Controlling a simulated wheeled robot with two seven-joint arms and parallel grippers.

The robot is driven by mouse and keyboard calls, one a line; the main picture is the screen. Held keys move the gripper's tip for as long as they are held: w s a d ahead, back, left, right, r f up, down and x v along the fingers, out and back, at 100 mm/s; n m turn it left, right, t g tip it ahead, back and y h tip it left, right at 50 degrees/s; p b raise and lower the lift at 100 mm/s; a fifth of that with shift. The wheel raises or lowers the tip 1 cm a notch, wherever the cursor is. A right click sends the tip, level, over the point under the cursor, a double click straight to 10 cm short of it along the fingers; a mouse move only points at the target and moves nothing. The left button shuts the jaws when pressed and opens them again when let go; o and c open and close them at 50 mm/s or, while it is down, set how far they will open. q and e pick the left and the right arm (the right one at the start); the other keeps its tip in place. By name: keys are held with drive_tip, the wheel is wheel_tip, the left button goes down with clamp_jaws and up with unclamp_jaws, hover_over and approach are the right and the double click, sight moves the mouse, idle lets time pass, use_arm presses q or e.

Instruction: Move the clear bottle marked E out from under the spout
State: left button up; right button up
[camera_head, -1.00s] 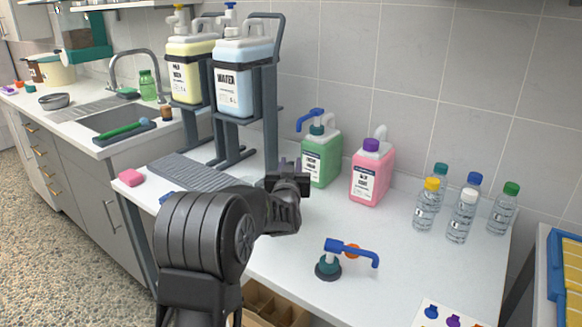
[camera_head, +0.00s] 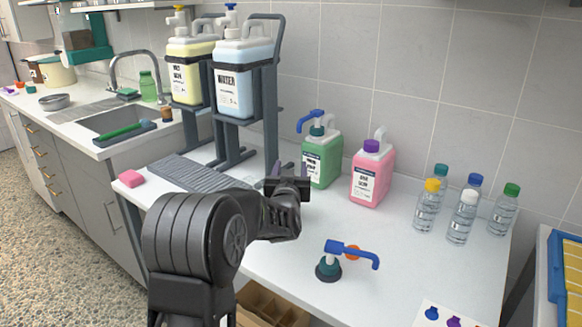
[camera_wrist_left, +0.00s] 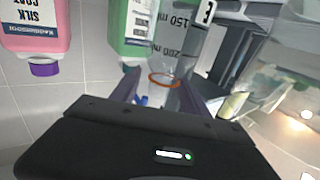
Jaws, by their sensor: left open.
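The clear bottle (camera_wrist_left: 178,45) marked E shows in the left wrist view, with volume marks, an orange ring at one end and the E on a white tag. My left gripper (camera_wrist_left: 163,90) is open, its two fingers on either side of the ringed end of the bottle; I cannot tell whether they touch it. In the head view the left gripper (camera_head: 288,172) is over the counter, in front of the green jug, and I cannot make out the bottle there. No spout shows clearly above the bottle. My right gripper is not in view.
A green jug (camera_head: 322,160) and a pink jug (camera_head: 371,175) stand right of the gripper. A grey stand holds the blue jug (camera_head: 241,78) and yellow jug (camera_head: 190,67).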

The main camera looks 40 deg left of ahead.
use_arm(q)
drive_tip(key=v, duration=0.6)
drive_tip(key=shift+s, duration=0.15)
idle(0.3)
